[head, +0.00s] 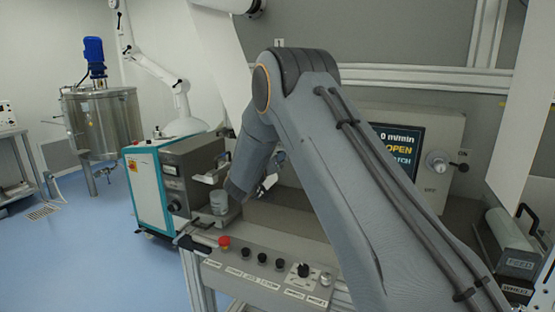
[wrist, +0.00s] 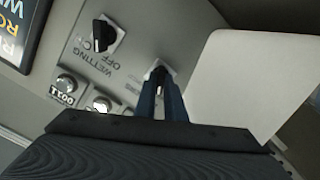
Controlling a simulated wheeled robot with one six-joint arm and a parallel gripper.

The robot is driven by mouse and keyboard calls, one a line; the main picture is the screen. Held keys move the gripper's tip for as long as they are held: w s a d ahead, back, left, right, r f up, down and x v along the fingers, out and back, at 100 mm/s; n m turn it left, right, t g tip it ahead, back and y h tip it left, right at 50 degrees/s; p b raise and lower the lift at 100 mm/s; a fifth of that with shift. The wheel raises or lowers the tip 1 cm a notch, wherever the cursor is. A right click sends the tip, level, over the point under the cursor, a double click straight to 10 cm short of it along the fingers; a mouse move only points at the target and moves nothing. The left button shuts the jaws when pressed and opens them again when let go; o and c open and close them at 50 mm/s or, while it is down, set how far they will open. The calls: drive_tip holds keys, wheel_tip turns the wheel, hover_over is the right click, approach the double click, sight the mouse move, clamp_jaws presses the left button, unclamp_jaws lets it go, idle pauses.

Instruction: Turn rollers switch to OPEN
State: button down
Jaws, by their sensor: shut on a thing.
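In the wrist view, my gripper (wrist: 161,88) points at a grey control panel (wrist: 125,75). Its two dark blue fingers are close together around the handle of a switch (wrist: 157,69) with a pale backing plate. The fingers cover most of this switch, and I cannot read its label or position. Beside it on the left is a black knob (wrist: 103,36) labelled WETTING, OFF. In the head view, my own arm hides the gripper tips and the held switch. The screen (head: 398,149) shows "0 m/min" and a yellow word OPEN, with its left part covered.
Two small round controls with labels sit lower left in the wrist view (wrist: 66,84). A pale plate (wrist: 245,80) stands close to the right of my fingers. In the head view, a front console (head: 265,275) carries a red button and several black knobs. Another knob (head: 437,162) is right of the screen.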

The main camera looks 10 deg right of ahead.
idle(0.3)
drive_tip(key=c, duration=1.8)
unclamp_jaws()
drive_tip(key=shift+c, duration=0.2)
drive_tip(key=b+v, duration=0.2)
drive_tip(key=v, duration=0.5)
drive_tip(key=shift+s+a, duration=0.25)
drive_tip(key=shift+s, duration=0.05)
